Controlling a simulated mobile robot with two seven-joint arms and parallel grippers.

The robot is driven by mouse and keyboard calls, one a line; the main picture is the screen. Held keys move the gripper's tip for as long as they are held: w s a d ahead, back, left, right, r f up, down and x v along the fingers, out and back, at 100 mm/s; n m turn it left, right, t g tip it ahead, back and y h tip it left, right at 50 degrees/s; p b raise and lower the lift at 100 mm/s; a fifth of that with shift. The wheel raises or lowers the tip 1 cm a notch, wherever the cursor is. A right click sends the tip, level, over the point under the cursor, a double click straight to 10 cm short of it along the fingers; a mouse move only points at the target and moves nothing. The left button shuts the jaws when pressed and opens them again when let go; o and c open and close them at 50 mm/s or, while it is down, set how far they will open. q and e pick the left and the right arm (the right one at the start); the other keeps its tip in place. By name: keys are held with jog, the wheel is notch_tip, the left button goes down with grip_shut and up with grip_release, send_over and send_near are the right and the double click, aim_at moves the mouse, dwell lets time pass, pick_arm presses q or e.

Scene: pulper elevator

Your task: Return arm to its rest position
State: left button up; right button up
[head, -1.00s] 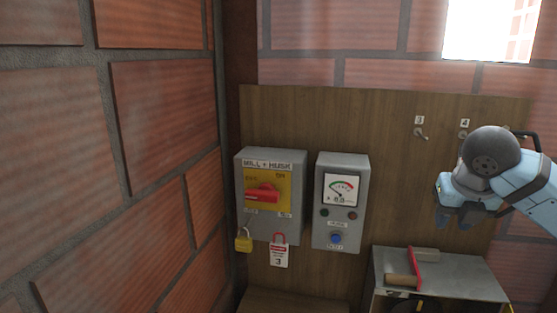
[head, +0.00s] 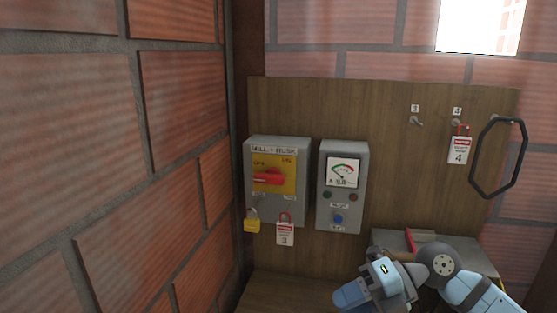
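My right arm (head: 470,290) comes in from the lower right in the head view. Its gripper (head: 352,296) is low in the picture, in front of the grey metal box and below the gauge box. The fingertips are partly cut off by the bottom edge, and I cannot tell whether they are open or shut. No held object is visible. My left gripper is not in view.
The wooden board (head: 390,105) carries a switch box (head: 273,210) with red handle, yellow padlock (head: 252,224) and tag 3 (head: 285,233), a gauge box (head: 341,206), and tag 4 (head: 459,150) on a hook. A black loop (head: 473,160) hangs right. A grey metal box (head: 385,238) stands below.

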jog(key=s+d+f+m+t+h+b, duration=0.1)
jog(key=d+f+m+t, duration=0.1)
jog(key=f+m+t, duration=0.9)
jog(key=s+d+f+m+t+h+b, duration=0.15)
jog(key=f+m+t, duration=0.6)
jog(key=m, duration=0.75)
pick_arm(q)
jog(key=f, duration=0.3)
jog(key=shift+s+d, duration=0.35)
pick_arm(e)
jog(key=s+d+f+m+g+h, duration=0.2)
jog(key=s+f+m+g+h, duration=0.1)
jog(key=s+f, duration=0.4)
jog(key=s+d+f+m+g+h, duration=0.2)
jog(key=s+f, duration=0.5)
jog(key=f, duration=0.5)
jog(key=m+g+h, duration=0.1)
jog(key=m+h, duration=0.1)
jog(key=m, duration=0.1)
jog(key=shift+s+f, duration=0.15)
jog(key=shift+f, duration=0.1)
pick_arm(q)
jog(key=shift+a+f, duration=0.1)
